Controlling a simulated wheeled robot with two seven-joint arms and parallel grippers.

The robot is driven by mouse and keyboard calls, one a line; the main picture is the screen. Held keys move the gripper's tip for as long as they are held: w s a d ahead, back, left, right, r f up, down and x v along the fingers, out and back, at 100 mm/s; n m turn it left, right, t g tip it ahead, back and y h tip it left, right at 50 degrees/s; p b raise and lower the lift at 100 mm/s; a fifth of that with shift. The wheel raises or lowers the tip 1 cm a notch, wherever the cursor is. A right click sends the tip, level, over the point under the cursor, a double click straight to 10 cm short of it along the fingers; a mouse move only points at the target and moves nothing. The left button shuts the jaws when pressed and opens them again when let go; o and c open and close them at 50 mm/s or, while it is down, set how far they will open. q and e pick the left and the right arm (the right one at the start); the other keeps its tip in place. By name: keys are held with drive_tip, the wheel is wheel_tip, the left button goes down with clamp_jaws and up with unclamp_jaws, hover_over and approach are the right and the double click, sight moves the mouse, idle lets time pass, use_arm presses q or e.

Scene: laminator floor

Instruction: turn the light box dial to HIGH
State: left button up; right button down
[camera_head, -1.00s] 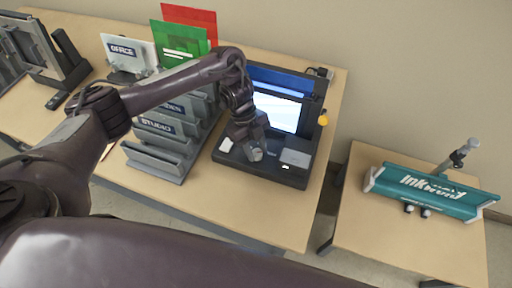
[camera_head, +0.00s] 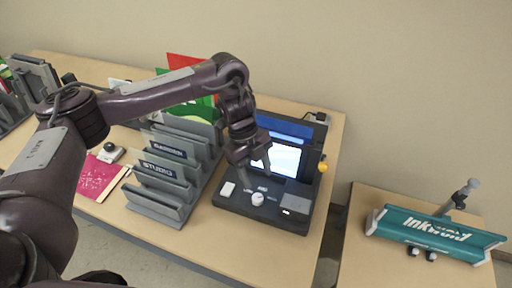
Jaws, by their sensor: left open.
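The light box (camera_head: 232,200) is a black unit with a lit white screen (camera_head: 286,159), standing near the right end of the long table. Its dial (camera_head: 257,199) is a small pale knob on the front panel, with small white labels around it. I cannot tell which label it points to. My left gripper (camera_head: 256,172) is open and empty above and behind the dial, in front of the screen's left part, apart from the knob. My right gripper is not in view.
A grey sorter (camera_head: 160,201) with labelled slots stands left of the light box. A white switch (camera_head: 226,189) and a grey block (camera_head: 295,204) flank the dial. A teal Inkwold holder (camera_head: 436,234) lies on the right table.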

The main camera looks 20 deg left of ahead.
use_arm(q)
wheel_tip(320, 180, up, 9)
drive_tip(key=shift+r, duration=0.2)
idle(0.6)
